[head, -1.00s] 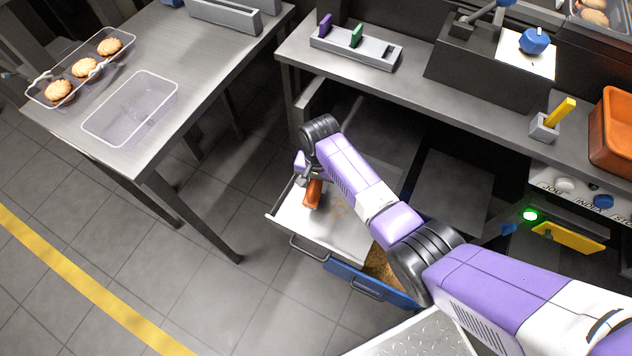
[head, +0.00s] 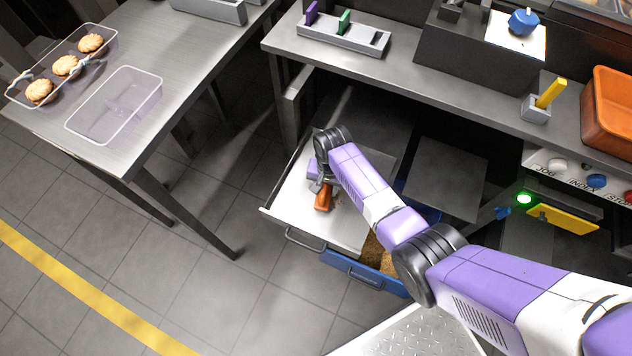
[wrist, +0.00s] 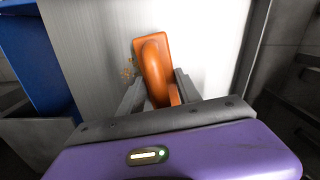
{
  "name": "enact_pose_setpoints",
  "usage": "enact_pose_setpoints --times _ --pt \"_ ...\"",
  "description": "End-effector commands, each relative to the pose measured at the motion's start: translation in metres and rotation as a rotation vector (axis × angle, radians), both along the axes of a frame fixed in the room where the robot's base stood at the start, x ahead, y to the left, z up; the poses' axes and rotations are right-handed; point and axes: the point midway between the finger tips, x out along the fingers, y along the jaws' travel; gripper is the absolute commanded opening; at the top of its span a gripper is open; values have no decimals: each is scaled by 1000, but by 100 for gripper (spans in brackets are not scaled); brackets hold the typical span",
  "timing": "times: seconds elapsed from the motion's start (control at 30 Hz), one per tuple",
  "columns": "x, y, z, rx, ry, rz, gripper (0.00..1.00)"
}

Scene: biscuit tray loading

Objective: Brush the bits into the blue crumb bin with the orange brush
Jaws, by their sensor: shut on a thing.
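My gripper (head: 322,186) is shut on the orange brush (head: 323,198), over the pale metal drawer tray (head: 290,205). In the wrist view the brush (wrist: 154,62) stands between the two grey fingers (wrist: 160,92). Its lower end is hidden, so I cannot tell whether it touches the tray. A few small brown bits (wrist: 127,70) lie on the tray just left of the brush in the wrist view. The blue crumb bin (head: 352,273), with brown crumbs inside, adjoins the tray on the right in the head view. Its blue wall (wrist: 38,45) shows at left in the wrist view.
The grey worktop (head: 430,85) overhangs the drawer's back. A steel table (head: 150,130) at left holds an empty clear tray (head: 113,105) and a tray of biscuits (head: 65,66). An orange bin (head: 610,110) and a yellow-handled tool (head: 550,93) stand at right.

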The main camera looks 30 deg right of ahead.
Motion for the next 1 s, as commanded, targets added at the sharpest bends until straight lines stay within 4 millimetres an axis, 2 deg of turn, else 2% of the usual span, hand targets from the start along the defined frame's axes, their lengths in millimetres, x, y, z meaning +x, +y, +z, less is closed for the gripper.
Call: enact_pose_setpoints --times 1.0 --pt "-73 -84 2 0 2 -3 0"
